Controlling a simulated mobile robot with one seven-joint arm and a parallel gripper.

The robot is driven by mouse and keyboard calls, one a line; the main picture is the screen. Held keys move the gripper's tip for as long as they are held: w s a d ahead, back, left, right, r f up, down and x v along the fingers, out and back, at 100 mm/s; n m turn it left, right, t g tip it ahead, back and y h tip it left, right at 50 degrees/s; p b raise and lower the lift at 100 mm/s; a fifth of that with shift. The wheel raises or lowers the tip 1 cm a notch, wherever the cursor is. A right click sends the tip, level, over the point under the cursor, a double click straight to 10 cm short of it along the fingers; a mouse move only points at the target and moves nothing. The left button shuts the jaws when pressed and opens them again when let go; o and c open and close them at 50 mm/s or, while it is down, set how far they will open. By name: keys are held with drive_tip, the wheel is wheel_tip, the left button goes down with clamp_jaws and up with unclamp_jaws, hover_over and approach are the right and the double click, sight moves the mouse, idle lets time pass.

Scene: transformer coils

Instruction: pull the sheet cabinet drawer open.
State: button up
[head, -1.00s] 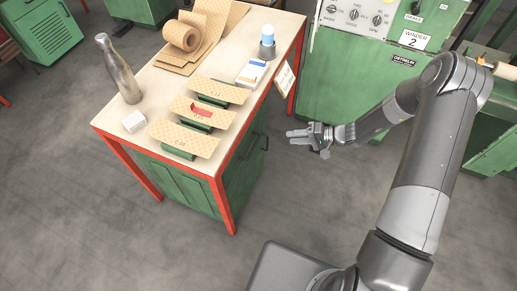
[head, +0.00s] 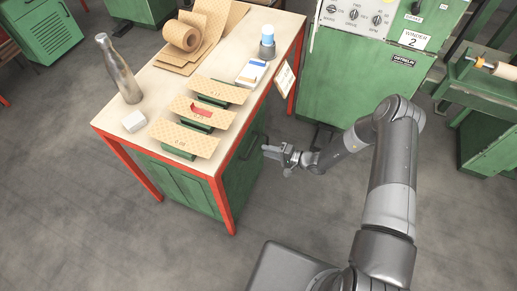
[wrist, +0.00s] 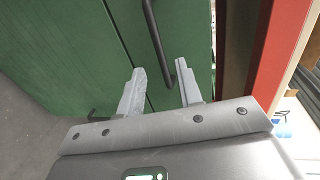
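The green sheet cabinet (head: 240,180) stands under the red-framed worktable, and its side face with the drawer is towards my arm. In the wrist view the green front (wrist: 70,45) fills most of the picture, with a thin dark seam showing; I see no open gap. A black bar handle (wrist: 156,30) runs down between my two fingertips in the picture. My gripper (wrist: 160,68) is open, with a finger on each side of the bar's lower end; contact is not visible. In the head view my gripper (head: 267,151) is close to the cabinet side and hides part of it.
A second dark handle (wrist: 98,114) shows low on the left in the wrist view. A red table leg (wrist: 278,65) stands close on the right. The tabletop (head: 160,95) holds sheets, a bottle and several small items. The floor (head: 300,215) beside the cabinet is clear.

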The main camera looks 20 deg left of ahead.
drive_tip(key=x, duration=0.5)
clamp_jaws()
idle(0.3)
